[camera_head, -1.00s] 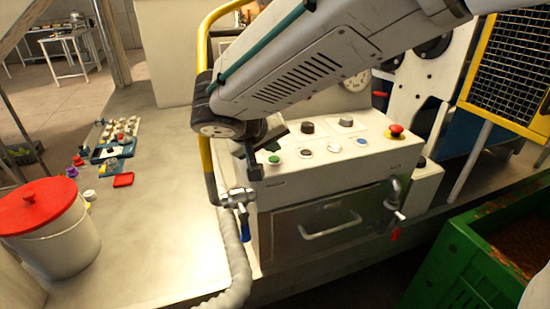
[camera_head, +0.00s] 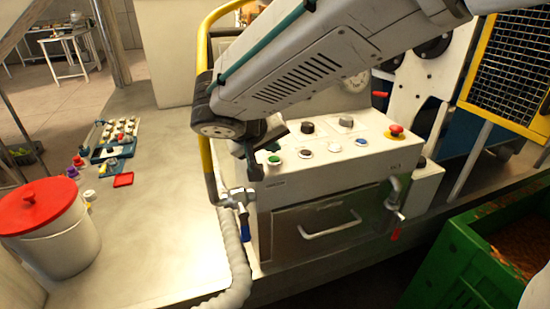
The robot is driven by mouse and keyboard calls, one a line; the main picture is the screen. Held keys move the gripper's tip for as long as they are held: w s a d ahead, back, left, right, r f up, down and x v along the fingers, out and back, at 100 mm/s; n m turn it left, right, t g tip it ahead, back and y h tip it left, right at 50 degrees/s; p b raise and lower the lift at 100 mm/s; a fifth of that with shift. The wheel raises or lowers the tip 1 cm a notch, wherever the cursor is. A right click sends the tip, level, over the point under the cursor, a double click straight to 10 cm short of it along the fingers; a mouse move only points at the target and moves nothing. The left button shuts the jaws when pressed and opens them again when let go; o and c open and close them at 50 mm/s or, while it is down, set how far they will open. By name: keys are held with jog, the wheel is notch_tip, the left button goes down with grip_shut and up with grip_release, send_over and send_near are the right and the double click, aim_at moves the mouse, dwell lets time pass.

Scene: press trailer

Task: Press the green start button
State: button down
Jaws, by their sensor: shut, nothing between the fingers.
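The green start button (camera_head: 274,160) sits in a pale collar at the left front of the sloped top of a light grey control box (camera_head: 340,170). My gripper (camera_head: 254,174) is shut and empty. It points down just left of the green button, close to the box's left front edge. Whether the fingertips touch the box or button cannot be told from this view. My arm reaches in from the upper right. The green button's top is in plain view.
The box also carries a red mushroom button (camera_head: 396,130), a blue button (camera_head: 361,142) and black knobs. A yellow rail (camera_head: 204,160) and a valve (camera_head: 238,197) stand at the left. A red-lidded bucket (camera_head: 48,225) and green bin (camera_head: 465,255) flank the box.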

aim_at(272, 161)
jog(key=shift+f, duration=0.15)
jog(key=shift+f, duration=0.25)
jog(key=shift+f, duration=0.4)
dwell(0.4)
jog(key=shift+r, duration=0.85)
jog(key=shift+r, duration=2.5)
